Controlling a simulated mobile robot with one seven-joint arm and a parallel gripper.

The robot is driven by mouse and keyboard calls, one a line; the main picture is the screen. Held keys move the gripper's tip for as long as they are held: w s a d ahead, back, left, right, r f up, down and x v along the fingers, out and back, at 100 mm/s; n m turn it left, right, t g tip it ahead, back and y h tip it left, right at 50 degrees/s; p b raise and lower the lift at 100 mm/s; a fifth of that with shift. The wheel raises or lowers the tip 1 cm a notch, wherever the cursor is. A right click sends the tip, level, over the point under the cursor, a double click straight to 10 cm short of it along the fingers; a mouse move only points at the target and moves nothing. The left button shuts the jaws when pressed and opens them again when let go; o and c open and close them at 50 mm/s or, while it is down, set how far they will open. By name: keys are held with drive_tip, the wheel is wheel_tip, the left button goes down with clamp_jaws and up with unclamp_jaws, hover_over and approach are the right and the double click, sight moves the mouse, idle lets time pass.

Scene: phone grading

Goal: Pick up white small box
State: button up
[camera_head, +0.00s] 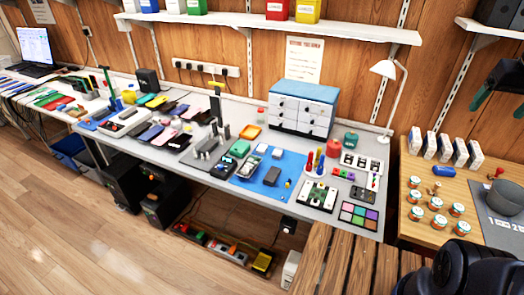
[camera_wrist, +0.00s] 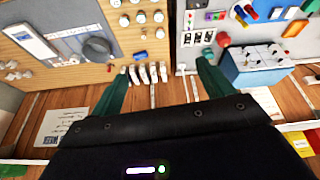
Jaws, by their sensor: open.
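Several small white boxes (camera_head: 446,148) stand upright in a row at the back of the wooden table (camera_head: 408,225), at the right of the head view. They look alike, and I cannot tell one as the task's box. They also show as small white boxes in the wrist view (camera_wrist: 143,74), near the left fingertip in the picture. My gripper (camera_head: 499,108) is at the right edge of the head view, above and to the right of the row. Its green fingers are apart and empty in the wrist view (camera_wrist: 164,60).
Several round jars (camera_head: 437,203), a blue cylinder (camera_head: 444,171) and a grey mat (camera_head: 482,222) with a dark round pot (camera_head: 506,196) share the wooden table. The grey workbench (camera_head: 228,192) at left is crowded. A shelf (camera_head: 498,28) hangs above the row.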

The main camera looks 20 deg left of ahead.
drive_tip(key=w+a+r+n+g, duration=0.1)
drive_tip(key=w+a+r+n, duration=0.3)
drive_tip(key=w+a, duration=0.55)
drive_tip(key=w+a+r+n+g, duration=0.1)
drive_tip(key=w+a+r+n, duration=0.2)
drive_tip(key=w+a+r, duration=0.5)
drive_tip(key=n+g, duration=0.2)
drive_tip(key=n, duration=0.9)
hover_over(262, 147)
wheel_tip(262, 147, down, 15)
wheel_tip(262, 147, down, 49)
drive_tip(key=shift+s+f, duration=0.1)
drive_tip(key=c, duration=1.1)
drive_tip(key=shift+o, duration=0.2)
